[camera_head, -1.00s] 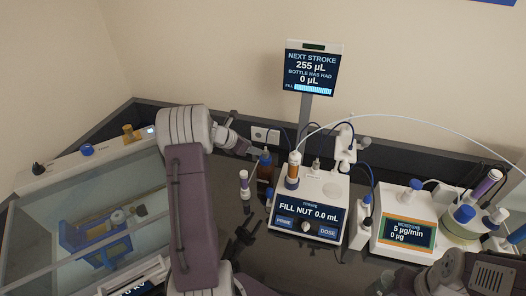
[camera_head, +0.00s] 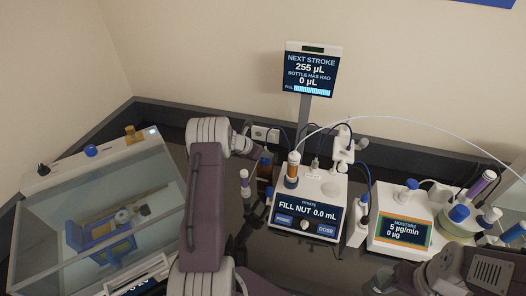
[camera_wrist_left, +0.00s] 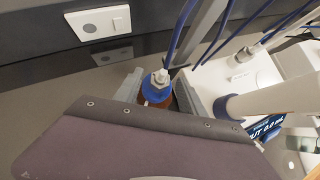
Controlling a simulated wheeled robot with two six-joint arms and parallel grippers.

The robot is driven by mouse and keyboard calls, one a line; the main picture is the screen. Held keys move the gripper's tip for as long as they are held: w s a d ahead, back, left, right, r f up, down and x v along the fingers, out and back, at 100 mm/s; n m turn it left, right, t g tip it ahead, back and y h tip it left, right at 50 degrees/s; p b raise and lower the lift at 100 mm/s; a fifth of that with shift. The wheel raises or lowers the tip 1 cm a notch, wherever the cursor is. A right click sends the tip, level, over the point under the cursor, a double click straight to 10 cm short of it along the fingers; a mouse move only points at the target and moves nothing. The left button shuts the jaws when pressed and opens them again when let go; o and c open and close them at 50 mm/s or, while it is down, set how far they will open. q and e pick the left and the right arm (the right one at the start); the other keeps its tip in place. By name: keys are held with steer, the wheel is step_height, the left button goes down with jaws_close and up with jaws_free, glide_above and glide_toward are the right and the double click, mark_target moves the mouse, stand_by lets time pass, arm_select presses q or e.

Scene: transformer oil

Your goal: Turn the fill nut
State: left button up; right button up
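The titrator (camera_head: 322,190) has a front panel reading "FILL NUT 0.0 mL", with a small white round knob (camera_head: 304,224) between its two blue buttons. I cannot tell which part is the fill nut. A brown bottle with a blue cap (camera_head: 265,160) stands left of the titrator. In the left wrist view the blue cap (camera_wrist_left: 157,87) sits between the grey fingers of my left gripper (camera_wrist_left: 158,92). The fingers are apart on either side, and contact is not clear. My right arm is at the lower right, and its fingertips are not clearly shown.
The moisture meter (camera_head: 403,222) and a stirred vessel (camera_head: 460,216) stand to the right. A glass-topped case (camera_head: 95,220) is at left. A display (camera_head: 311,70) stands behind. Tubes and cables cross near the bottle.

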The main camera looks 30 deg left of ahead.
arm_select(q)
jaws_close()
stand_by(0.7)
steer(key=shift+a+r+m+h+p, duration=0.1)
steer(key=shift+r+m+h+p, duration=0.25)
steer(key=shift+m+p, duration=0.3)
steer(key=shift+w+a+f+m+g+h, duration=0.15)
steer(key=shift+f+m+g+h, duration=0.15)
steer(key=shift+m+h, duration=0.15)
steer(key=shift+f+m+h+b, duration=0.25)
steer(key=shift+m+h+b, duration=0.35)
steer(key=shift+m+b, duration=0.3)
steer(key=shift+r+m+g+b, duration=0.2)
steer(key=shift+m+g+b, duration=0.2)
steer(key=shift+g, duration=0.1)
steer(key=shift+h, duration=0.3)
